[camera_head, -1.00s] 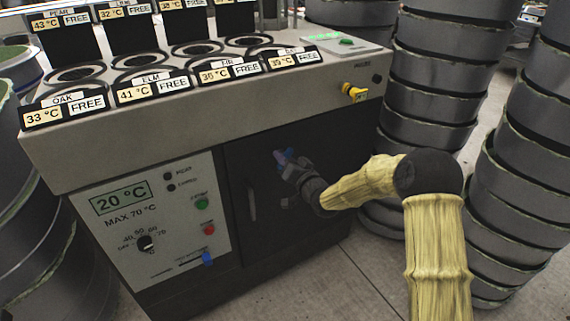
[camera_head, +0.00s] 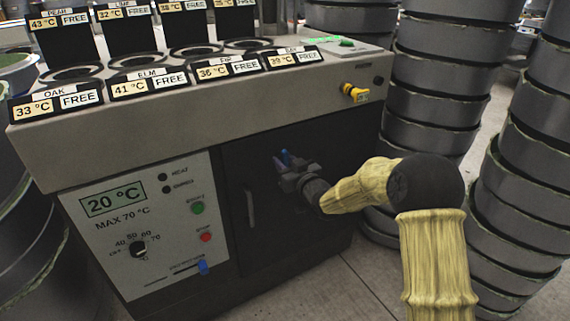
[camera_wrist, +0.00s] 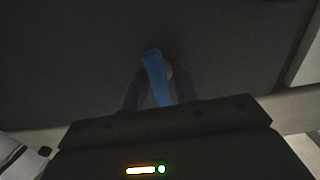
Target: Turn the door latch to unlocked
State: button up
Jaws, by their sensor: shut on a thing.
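The door latch (camera_head: 285,157) is a small blue lever on the dark cabinet door (camera_head: 262,215). In the head view only its upper end shows, pointing roughly upright; my gripper hides the rest. My gripper (camera_head: 283,166) is at the latch, shut on it. That view is dark, so the finger contact is hard to see. The door is closed, with a vertical handle (camera_head: 250,208) at its left.
The control panel (camera_head: 150,230), left of the door, reads 20 °C and carries a dial, buttons and a blue slider. A yellow valve handle (camera_head: 355,92) sticks out upper right. Stacked grey moulds (camera_head: 440,65) stand at the right.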

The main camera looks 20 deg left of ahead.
dwell(0.3)
jog(key=o, duration=0.7)
jog(key=p+v, duration=0.2)
jog(key=v, duration=1.5)
jog(key=shift+s, duration=0.2)
jog(key=shift+d, duration=0.1)
